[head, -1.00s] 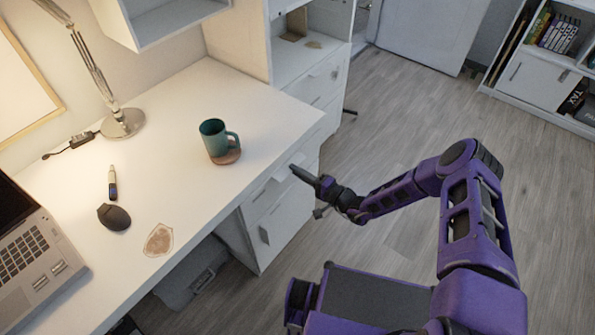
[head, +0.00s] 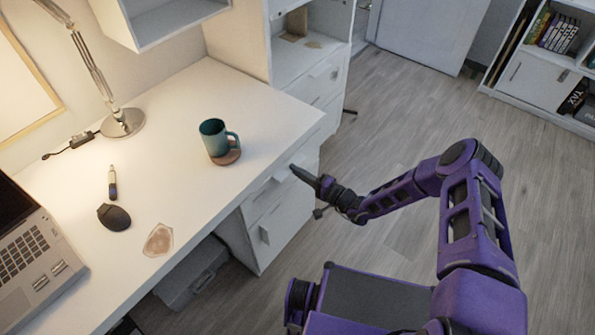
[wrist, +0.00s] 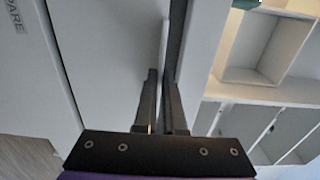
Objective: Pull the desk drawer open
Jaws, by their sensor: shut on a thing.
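The white desk's (head: 185,120) drawer unit stands under its right side. The upper drawer front (head: 262,204) lies just below the desktop edge and looks flush, or nearly so; I cannot tell exactly. My gripper (head: 296,170) is at the pale handle (head: 281,175) of this drawer, its fingers reaching in from the right. In the wrist view my gripper's fingers (wrist: 163,85) are close together, shut on the thin handle (wrist: 165,45) between them. A narrow dark gap runs beside it. The fingertips partly hide the handle.
A lower drawer handle (head: 264,235) projects below. A laptop (head: 30,265), mouse (head: 114,217) and lamp (head: 122,124) are farther left. The wooden floor (head: 400,110) to the right is clear.

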